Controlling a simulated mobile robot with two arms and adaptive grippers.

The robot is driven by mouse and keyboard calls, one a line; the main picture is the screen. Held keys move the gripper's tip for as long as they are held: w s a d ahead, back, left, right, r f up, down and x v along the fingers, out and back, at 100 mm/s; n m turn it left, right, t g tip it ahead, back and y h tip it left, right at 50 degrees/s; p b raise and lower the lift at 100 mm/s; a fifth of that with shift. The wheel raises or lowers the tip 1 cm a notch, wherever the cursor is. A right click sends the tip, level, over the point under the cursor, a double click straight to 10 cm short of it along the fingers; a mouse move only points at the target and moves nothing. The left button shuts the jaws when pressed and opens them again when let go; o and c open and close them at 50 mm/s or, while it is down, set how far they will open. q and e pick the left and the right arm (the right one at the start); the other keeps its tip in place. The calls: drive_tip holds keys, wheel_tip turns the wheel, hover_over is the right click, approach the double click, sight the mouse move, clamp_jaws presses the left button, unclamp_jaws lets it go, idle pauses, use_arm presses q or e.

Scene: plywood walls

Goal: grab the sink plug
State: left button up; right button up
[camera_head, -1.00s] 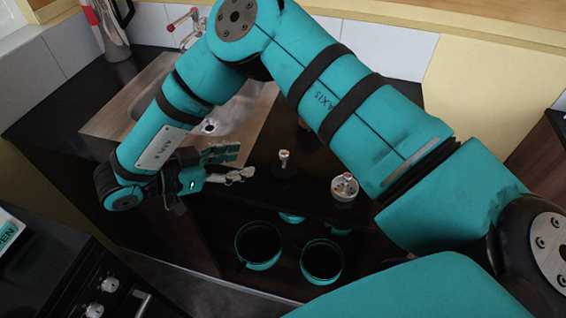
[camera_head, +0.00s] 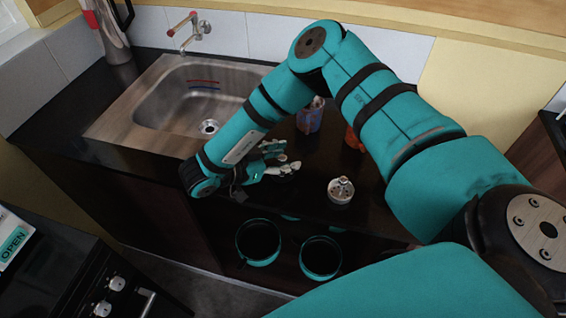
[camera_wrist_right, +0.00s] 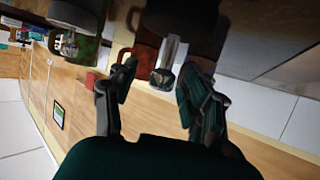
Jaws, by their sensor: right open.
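My right gripper (camera_head: 278,161) is open, low over the dark counter to the right of the sink. A small piece with a pale top (camera_head: 282,158) shows at its fingers; its lower part is hidden in the head view. In the right wrist view, a metal-tipped stem (camera_wrist_right: 164,76) shows between the open fingers of the right gripper (camera_wrist_right: 155,84); I cannot tell whether they touch it. A round silver piece with an upright stem (camera_head: 341,190) stands on the counter further right. I cannot tell for certain which of these two is the sink plug. My left gripper is not in view.
The steel sink (camera_head: 165,105) with its tap (camera_head: 192,30) is at the left. A bluish mug (camera_head: 309,117) and an orange mug (camera_head: 353,139) stand behind my right forearm. A stove (camera_head: 110,290) is lower left.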

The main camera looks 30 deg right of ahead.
drive_tip(key=shift+a, duration=0.15)
drive_tip(key=shift+c, duration=1)
clamp_jaws()
drive_tip(key=shift+r, duration=0.1)
